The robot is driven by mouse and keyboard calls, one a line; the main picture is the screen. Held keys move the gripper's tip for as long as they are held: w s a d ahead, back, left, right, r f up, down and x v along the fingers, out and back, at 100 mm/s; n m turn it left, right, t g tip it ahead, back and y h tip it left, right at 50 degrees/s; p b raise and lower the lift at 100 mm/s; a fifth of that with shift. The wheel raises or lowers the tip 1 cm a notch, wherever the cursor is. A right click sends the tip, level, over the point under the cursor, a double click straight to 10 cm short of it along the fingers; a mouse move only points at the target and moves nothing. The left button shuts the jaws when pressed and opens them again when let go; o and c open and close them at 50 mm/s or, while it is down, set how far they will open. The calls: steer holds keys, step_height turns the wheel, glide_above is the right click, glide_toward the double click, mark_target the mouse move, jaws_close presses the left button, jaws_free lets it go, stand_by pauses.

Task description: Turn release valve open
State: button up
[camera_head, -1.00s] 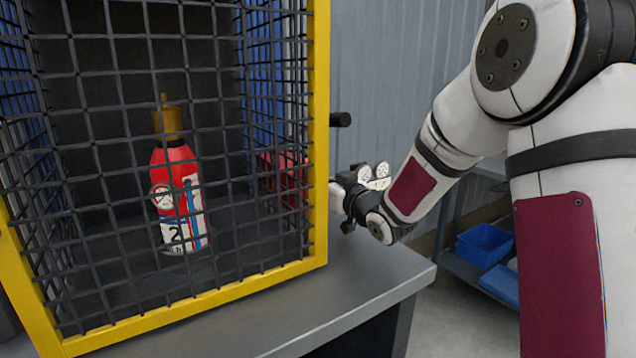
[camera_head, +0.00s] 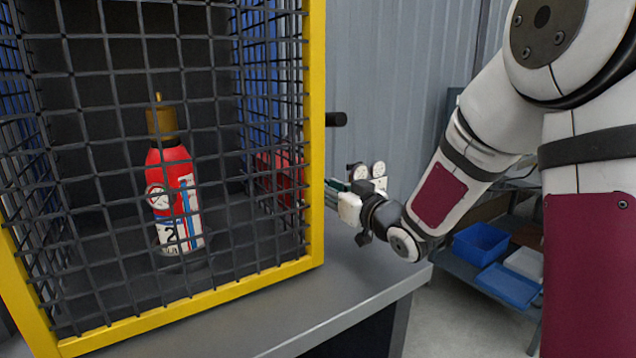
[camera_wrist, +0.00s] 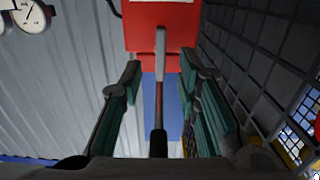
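A red box (camera_wrist: 160,28) fills the top middle of the wrist view. A red body (camera_head: 282,175) also shows through the mesh in the head view, likely the same box. A straight bar, which looks like the valve lever (camera_wrist: 160,62), runs from the box towards the camera, grey at the far end and dark at the near end. My gripper (camera_wrist: 160,78) is open, with its teal-padded fingers on both sides of the bar and visible gaps. In the head view my gripper (camera_head: 338,188) is right of the cage, its fingertips partly hidden by the yellow frame.
The mesh cage (camera_head: 314,140) with yellow frame stands close to my gripper's left and holds a red extinguisher (camera_head: 176,205). A black handle (camera_head: 336,119) juts from the frame. Blue bins (camera_head: 480,245) sit at right.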

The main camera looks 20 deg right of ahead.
steer(key=v, duration=0.6)
stand_by(0.4)
